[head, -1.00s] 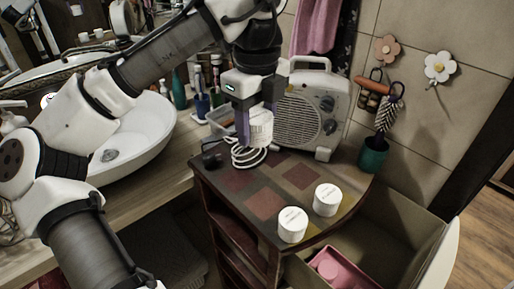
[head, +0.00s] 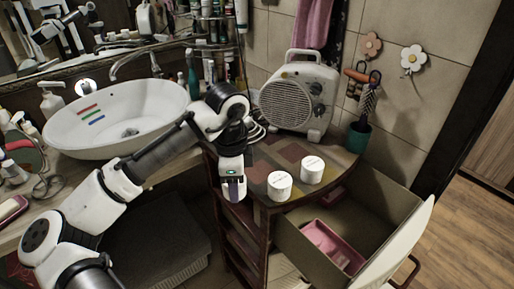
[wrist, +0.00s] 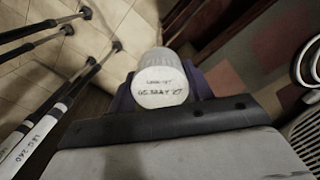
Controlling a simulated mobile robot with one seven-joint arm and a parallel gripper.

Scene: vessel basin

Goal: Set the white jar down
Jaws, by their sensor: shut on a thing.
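In the wrist view, a white jar (wrist: 160,88) with printed lettering on its end sits between the purple fingers of my gripper (wrist: 160,97). In the head view, my gripper (head: 234,190) hangs at the front left edge of the small wooden cabinet (head: 262,160), and the held jar is hidden there. Two similar white jars, one nearer (head: 280,186) and one farther (head: 312,169), stand upright on the cabinet top, right of my gripper and apart from it.
A fan heater (head: 297,98) and a green cup (head: 357,138) stand at the back of the cabinet. An open drawer (head: 375,212) holds a pink tray (head: 333,246). A white basin (head: 118,118) is to the left. The patterned cabinet top between jars and heater is partly clear.

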